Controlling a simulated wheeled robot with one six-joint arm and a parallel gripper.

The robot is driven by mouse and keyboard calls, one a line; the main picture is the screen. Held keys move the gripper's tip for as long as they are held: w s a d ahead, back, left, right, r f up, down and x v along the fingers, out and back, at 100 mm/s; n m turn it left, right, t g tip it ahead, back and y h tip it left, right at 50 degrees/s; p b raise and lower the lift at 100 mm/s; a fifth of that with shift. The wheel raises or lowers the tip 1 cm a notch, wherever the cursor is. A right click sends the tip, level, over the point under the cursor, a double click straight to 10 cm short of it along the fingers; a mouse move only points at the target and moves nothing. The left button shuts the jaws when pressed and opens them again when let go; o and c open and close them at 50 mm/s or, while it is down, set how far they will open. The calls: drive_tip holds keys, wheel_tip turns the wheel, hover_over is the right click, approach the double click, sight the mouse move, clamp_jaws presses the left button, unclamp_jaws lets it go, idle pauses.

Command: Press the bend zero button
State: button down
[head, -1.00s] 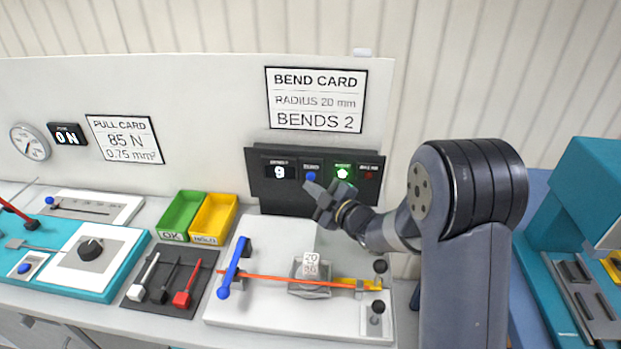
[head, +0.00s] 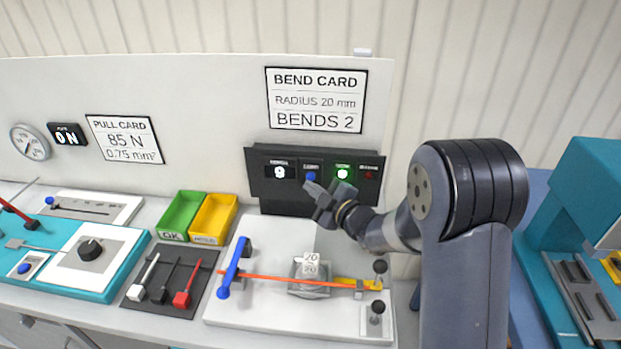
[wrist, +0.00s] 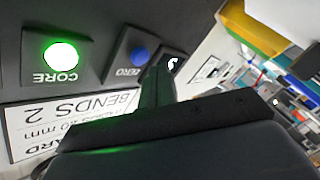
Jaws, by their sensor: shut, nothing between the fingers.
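The bend zero button is a blue round button (head: 311,176) on the dark bend panel (head: 290,205), between the digit display (head: 280,172) and a lit green lamp. In the wrist view the blue button (wrist: 139,55), labelled ZERO, is seen just left of my fingertips. My gripper (head: 309,188) is shut and empty. Its tips are in front of the panel, just below the button in the head view. In the wrist view the fingers (wrist: 160,78) partly cover the display side. I cannot tell whether they touch the panel. The display seems to read 9.
The lit green lamp (head: 343,174), labelled CORE in the wrist view, and a dark red one (head: 369,175) sit right of the button. Below are the bending jig with an orange cable (head: 270,277) and green (head: 182,216) and yellow (head: 213,219) bins.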

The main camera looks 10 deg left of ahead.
drive_tip(key=shift+w, duration=0.15)
idle(0.6)
drive_tip(key=shift+w+b, duration=0.3)
drive_tip(key=shift+w, duration=0.4)
idle(0.6)
drive_tip(key=shift+s+b, duration=0.15)
drive_tip(key=shift+b, duration=0.15)
drive_tip(key=shift+s+b, duration=0.45)
drive_tip(key=shift+s, duration=0.25)
drive_tip(key=s+b, duration=0.2)
drive_tip(key=s, duration=0.3)
drive_tip(key=shift+d, duration=0.1)
